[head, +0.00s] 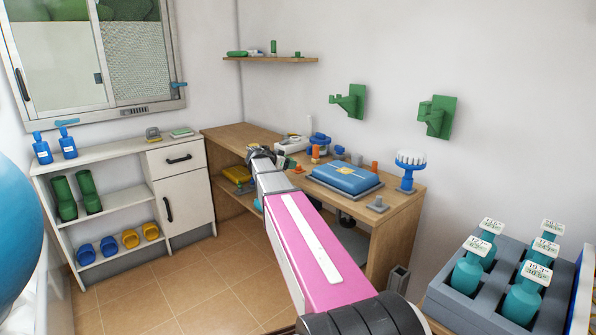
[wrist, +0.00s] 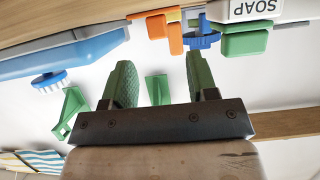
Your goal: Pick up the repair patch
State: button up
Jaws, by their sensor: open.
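I cannot tell for sure which thing is the repair patch; several small items lie on the wooden desk (head: 400,205). My gripper (head: 262,155) is over the desk's left part in the head view, partly hidden by my own arm. In the wrist view, which is upside down, my gripper (wrist: 158,62) has its two green fingers wide apart with nothing held between them. Beyond the fingertips are an orange piece (wrist: 158,30), a blue wheel-like piece (wrist: 203,40) and a green block (wrist: 245,42) beside a white soap container (wrist: 258,10).
A blue case (head: 345,178) lies on a grey tray on the desk, with a blue brush (head: 410,165) to its right. Green hooks (head: 350,100) stick out from the wall behind. A white shelf unit (head: 120,200) stands left; a grey crate of teal bottles (head: 455,305) is front right.

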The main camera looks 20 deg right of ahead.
aim_at(295, 171)
jog(key=x, duration=0.4)
jog(key=shift+d+f, duration=0.2)
jog(key=shift+f, duration=0.15)
jog(key=shift+c, duration=0.3)
grip_shut()
jog(key=shift+r, duration=0.1)
